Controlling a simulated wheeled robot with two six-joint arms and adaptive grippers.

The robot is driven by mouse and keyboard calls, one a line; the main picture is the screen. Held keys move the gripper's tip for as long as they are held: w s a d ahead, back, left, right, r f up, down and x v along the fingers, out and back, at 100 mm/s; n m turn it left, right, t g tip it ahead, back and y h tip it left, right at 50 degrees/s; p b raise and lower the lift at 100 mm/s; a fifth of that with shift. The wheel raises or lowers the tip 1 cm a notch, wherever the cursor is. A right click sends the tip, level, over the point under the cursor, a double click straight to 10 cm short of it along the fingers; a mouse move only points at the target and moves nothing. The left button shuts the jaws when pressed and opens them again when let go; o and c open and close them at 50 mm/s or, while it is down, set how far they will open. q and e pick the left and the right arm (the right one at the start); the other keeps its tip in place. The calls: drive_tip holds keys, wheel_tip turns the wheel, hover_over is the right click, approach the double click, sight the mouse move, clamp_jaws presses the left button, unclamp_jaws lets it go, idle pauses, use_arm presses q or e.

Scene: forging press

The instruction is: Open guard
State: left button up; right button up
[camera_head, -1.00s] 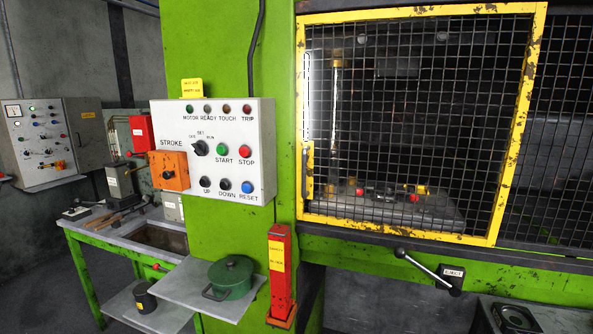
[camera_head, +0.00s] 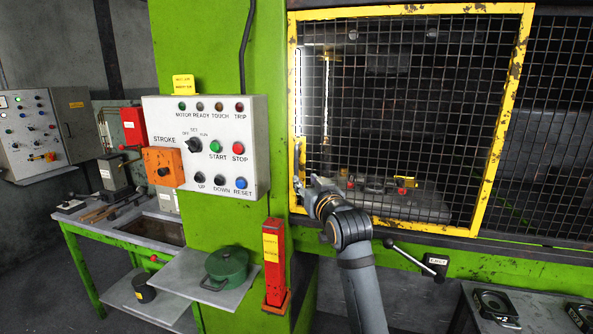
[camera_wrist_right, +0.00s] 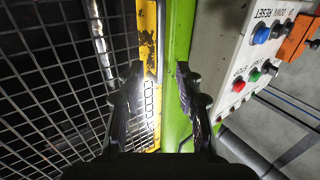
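The guard is a yellow-framed black mesh panel (camera_head: 511,110) on the front of the green press. It is shut against the opening. A thin upright handle (camera_head: 299,155) sits on the left side of its frame. My right gripper (camera_head: 303,187) is at the lower end of this handle. In the right wrist view my right gripper (camera_wrist_right: 159,72) has its two dark fingers apart. The yellow frame edge (camera_wrist_right: 147,40) and the handle (camera_wrist_right: 160,45) show between and beyond them. I cannot tell whether either finger touches the handle. My left gripper is not in view.
A control box (camera_head: 212,150) with buttons stands out from the green column left of the guard. A red post (camera_head: 274,262) and a shelf with a green pot (camera_head: 227,268) are below it. A black-knobbed lever (camera_head: 408,252) sticks out under the guard.

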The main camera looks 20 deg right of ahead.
sight(297, 171)
drive_tip(key=w+p, duration=0.3)
drive_tip(key=w, duration=0.6)
drive_tip(key=shift+w, duration=0.3)
clamp_jaws()
